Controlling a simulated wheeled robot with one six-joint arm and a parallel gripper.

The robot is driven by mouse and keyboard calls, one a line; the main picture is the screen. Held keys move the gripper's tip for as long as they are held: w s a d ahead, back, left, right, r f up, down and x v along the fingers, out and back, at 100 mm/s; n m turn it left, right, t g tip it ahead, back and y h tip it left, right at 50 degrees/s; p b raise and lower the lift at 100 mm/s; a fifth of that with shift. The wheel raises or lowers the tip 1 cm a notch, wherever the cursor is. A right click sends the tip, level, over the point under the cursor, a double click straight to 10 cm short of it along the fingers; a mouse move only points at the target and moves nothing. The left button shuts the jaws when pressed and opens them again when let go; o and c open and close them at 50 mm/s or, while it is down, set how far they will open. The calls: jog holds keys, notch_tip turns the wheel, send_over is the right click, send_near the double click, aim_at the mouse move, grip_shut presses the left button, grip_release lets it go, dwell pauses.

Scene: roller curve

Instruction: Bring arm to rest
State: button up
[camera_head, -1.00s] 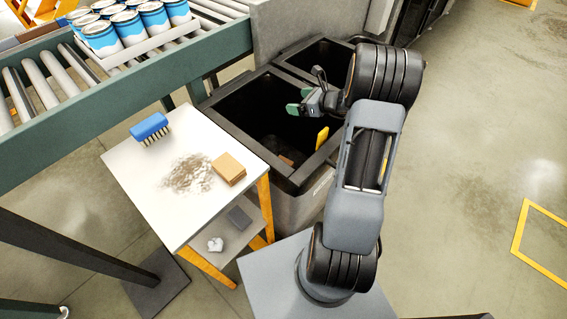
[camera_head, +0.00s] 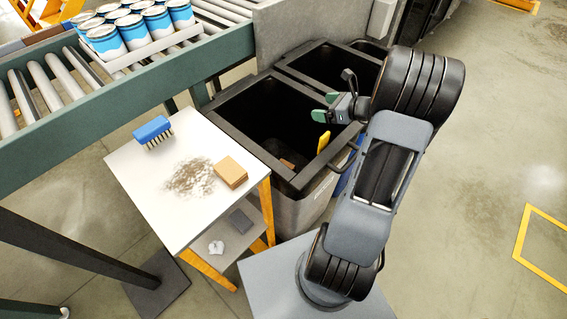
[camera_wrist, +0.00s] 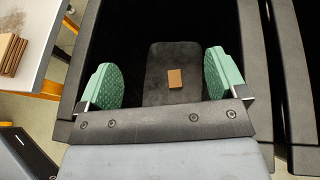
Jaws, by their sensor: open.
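My gripper (camera_head: 326,107) is open and empty above the right rim of the near black bin (camera_head: 232,100) in the head view. In the wrist view its two green finger pads (camera_wrist: 160,82) stand wide apart with nothing held between them. Beyond them, a small brown block (camera_wrist: 175,79) lies down inside the dark bin. My arm is bent, its elbow raised to the right of the bins.
A white table (camera_head: 150,185) holds a blue brush (camera_head: 152,129), a tan block stack (camera_head: 230,172) and a dirt patch (camera_head: 190,178). A roller conveyor (camera_head: 120,95) carries several cans. A second bin (camera_head: 300,70) stands behind. The floor at right is clear.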

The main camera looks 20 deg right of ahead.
jog(key=s+a+r+n+g+p, duration=0.3)
jog(key=a+r+n+g, duration=0.15)
jog(key=a+n, duration=0.3)
jog(key=s+a+r+n+g+p, duration=0.2)
jog(key=s+a+r+n+g, duration=0.25)
jog(key=a, duration=0.45)
jog(key=s+a+r+n+h+p, duration=0.4)
jog(key=s+n, duration=0.5)
jog(key=n, duration=0.6)
notch_tip(320, 180, up, 2)
jog(key=shift+s+a+r+t+h, duration=0.25)
jog(key=shift+t+h, duration=0.15)
jog(key=shift+h, duration=0.8)
jog(key=shift+s+d+r+n+t+h, duration=0.15)
jog(key=shift+s+r+n+h, duration=0.1)
jog(key=shift+n, duration=0.35)
jog(key=shift+s+r+n+t+h, duration=0.15)
jog(key=shift+n+h, duration=0.1)
jog(key=shift+n, duration=0.35)
jog(key=shift+c, duration=0.3)
